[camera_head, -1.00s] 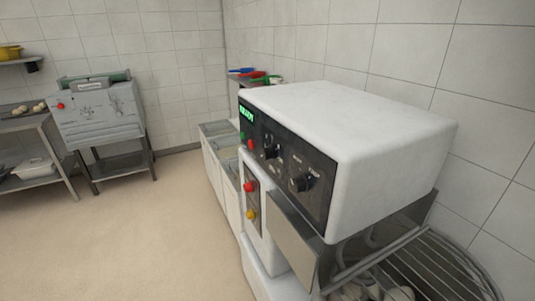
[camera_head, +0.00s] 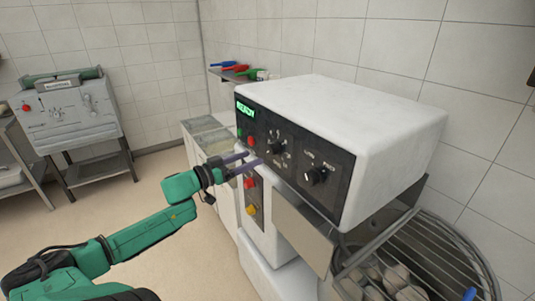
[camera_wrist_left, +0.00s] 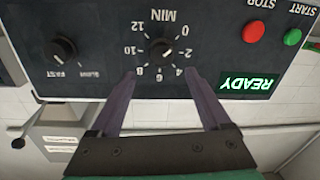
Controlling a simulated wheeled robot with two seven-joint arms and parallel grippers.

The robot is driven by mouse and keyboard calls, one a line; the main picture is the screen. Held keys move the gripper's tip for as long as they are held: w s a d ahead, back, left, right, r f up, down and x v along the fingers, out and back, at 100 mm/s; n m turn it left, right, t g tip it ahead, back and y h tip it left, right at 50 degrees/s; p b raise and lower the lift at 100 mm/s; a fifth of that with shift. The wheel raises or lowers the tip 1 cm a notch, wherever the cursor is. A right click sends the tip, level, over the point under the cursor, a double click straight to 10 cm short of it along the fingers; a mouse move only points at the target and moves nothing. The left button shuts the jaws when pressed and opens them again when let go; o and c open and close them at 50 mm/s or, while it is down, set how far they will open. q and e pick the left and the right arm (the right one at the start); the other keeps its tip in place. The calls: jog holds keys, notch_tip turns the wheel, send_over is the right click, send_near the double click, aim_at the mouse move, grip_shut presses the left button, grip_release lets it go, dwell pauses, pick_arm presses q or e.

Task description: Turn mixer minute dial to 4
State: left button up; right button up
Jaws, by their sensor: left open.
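The mixer's minute dial (camera_head: 276,147) is a black knob on the dark control panel. In the left wrist view, which shows the panel upside down, the minute dial (camera_wrist_left: 162,48) has the word MIN and a ring of numbers from 0 to 12. Its exact setting is too small to tell. My left gripper (camera_head: 252,160) is in front of the panel, its purple fingers pointing at it. In the left wrist view the open, empty fingers (camera_wrist_left: 164,80) are spread to either side of the dial's lower numbers, with the knob beyond their tips. My right gripper is out of view.
A second knob (camera_head: 315,175), marked slow and fast, is beside the dial. The display (camera_head: 246,110) reads READY, near green and red buttons. Red and yellow buttons (camera_head: 251,196) are lower on the mixer. A wire guard (camera_head: 440,255) covers the bowl. Floor to the left is clear.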

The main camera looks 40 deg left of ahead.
aim_at(270, 150)
pick_arm(q)
jog(key=b+x, duration=0.1)
jog(key=x, duration=0.4)
jog(key=shift+w, duration=0.4)
jog(key=shift+w+d, duration=0.15)
jog(key=shift+w, duration=0.5)
jog(key=shift+w+f, duration=0.1)
jog(key=shift+w, duration=0.1)
jog(key=shift+s, duration=0.1)
grip_shut()
